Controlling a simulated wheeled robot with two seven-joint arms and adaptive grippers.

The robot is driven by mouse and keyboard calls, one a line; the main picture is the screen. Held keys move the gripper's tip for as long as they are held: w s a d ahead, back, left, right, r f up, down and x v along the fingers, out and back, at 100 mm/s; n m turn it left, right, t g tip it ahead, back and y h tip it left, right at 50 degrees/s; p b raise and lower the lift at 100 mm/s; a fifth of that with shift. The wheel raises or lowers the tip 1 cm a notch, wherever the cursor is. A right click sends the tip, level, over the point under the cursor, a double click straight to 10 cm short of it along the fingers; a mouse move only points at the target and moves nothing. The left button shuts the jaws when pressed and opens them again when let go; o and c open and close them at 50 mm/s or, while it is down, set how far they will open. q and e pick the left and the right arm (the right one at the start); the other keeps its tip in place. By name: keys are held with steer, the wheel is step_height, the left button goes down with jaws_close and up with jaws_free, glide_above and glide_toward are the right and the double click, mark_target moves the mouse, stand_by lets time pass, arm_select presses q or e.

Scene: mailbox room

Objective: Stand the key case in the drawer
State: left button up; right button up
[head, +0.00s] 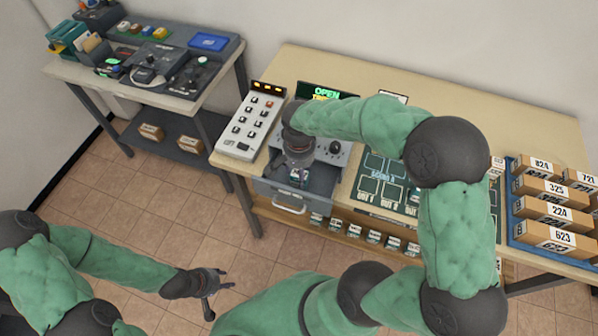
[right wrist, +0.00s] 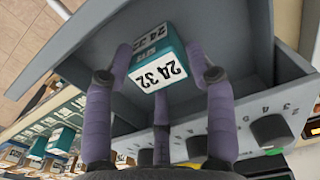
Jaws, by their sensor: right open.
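The key case (right wrist: 158,62) is a teal and white box with "24 32" printed on two faces. It sits inside the open grey drawer (right wrist: 98,22), close to the drawer's floor. In the head view the case (head: 299,176) shows small, below my right gripper (head: 298,166), inside the drawer (head: 318,193). In the right wrist view my right gripper (right wrist: 158,75) is open, with purple fingers on either side of the case. Whether a finger touches it I cannot tell. My left gripper (head: 216,291) is open and empty over the floor.
A panel with knobs (head: 335,150) stands behind the drawer, and a white keypad box (head: 252,121) stands to its left. A blue tray (head: 517,230) of numbered boxes is at the right. A shelf of small cases (head: 373,236) runs below the table.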

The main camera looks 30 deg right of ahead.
step_height(320, 180, up, 11)
steer(key=p, duration=0.2)
stand_by(1.2)
